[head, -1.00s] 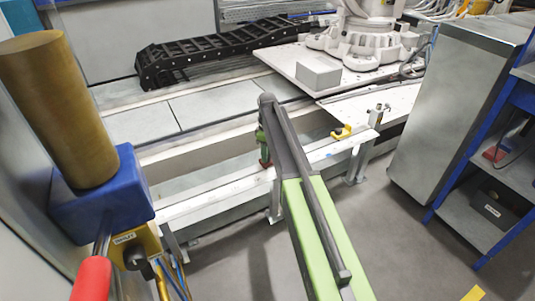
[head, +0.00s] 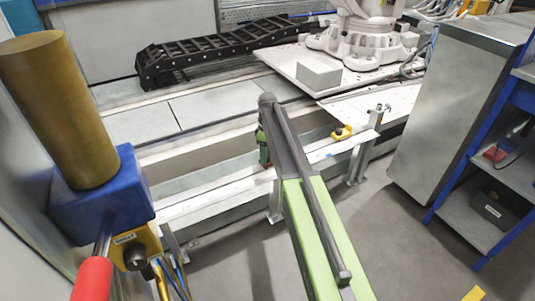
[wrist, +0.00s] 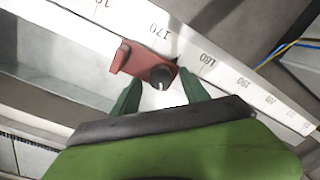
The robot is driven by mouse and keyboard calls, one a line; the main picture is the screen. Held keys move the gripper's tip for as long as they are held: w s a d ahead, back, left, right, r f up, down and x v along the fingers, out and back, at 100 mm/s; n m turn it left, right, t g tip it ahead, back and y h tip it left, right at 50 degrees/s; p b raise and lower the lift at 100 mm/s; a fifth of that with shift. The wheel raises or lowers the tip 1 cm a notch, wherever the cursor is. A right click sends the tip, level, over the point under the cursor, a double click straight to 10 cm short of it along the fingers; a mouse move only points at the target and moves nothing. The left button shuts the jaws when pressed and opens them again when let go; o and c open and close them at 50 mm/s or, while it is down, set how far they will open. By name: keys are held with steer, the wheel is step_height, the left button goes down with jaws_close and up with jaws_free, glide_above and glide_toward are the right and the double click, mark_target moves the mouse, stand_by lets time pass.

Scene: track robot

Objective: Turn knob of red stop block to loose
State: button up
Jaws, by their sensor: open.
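The red stop block (wrist: 130,58) sits on the white rail with the printed scale, near the 170 and 180 marks in the wrist view. Its round black knob (wrist: 161,77) faces my camera and bears a small pale mark; I cannot tell its setting. My gripper (wrist: 157,74) is open, with one green finger on each side of the knob. I cannot tell whether the fingers touch it. In the head view my gripper (head: 264,150) reaches down at the rail and mostly hides the red block.
A yellow block (head: 342,132) sits further right on the white rail (head: 215,194). A brass cylinder (head: 62,110) on a blue block (head: 105,200) and a red handle (head: 92,280) fill the left foreground. A grey cabinet (head: 455,105) stands right.

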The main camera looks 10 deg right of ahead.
step_height(320, 180, up, 18)
steer(key=p, duration=1.7)
steer(key=shift+w+d+f, duration=0.25)
steer(key=shift+w, duration=0.1)
steer(key=shift+a, duration=0.1)
steer(key=s+m, duration=1)
steer(key=s, duration=1.9)
step_height(320, 180, up, 23)
steer(key=m+p, duration=0.1)
steer(key=p, duration=2.2)
steer(key=shift+w+f+m+t, duration=0.15)
steer(key=shift+w+m+t, duration=0.15)
steer(key=shift+m, duration=0.1)
